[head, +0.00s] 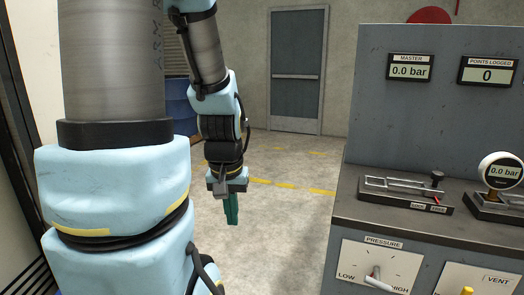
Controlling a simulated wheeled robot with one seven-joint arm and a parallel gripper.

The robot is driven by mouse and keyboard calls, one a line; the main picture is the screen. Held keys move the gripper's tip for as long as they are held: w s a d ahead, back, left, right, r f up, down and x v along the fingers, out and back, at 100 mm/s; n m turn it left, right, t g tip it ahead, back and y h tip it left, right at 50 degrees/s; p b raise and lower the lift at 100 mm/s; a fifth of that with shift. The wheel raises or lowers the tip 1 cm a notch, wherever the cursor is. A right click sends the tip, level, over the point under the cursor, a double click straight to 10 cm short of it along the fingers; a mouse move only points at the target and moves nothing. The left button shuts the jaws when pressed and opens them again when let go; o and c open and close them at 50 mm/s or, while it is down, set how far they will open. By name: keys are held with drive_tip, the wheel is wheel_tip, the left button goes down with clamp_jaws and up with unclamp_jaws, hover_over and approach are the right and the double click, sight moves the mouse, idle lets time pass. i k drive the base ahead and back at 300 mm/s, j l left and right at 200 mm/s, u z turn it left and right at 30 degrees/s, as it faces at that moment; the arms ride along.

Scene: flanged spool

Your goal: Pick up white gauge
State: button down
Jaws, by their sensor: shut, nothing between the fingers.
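The white gauge (502,171) has a round face with a display reading 0.0 bar. My gripper (231,222) hangs pointing down over open floor, left of the bench and well apart from the gauge. Its green fingers are together with nothing between them.
The bench (350,215) has a grey back panel with MASTER (409,67) and POINTS LOGGED (487,72) displays. A clamp-like fixture (405,192) lies left of the gauge. A pressure lever (376,273) is on the front. A blue barrel (180,108) stands behind my arm.

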sight(501, 170)
drive_tip(key=l+u, duration=0.1)
drive_tip(key=l, duration=0.35)
drive_tip(key=k+l+u, duration=0.1)
drive_tip(key=l, duration=0.35)
drive_tip(key=k+l+u, duration=0.1)
drive_tip(key=l, duration=0.35)
drive_tip(key=k+l+u, duration=0.1)
drive_tip(key=l, duration=0.35)
drive_tip(key=k+l+u, duration=0.1)
drive_tip(key=l, duration=0.35)
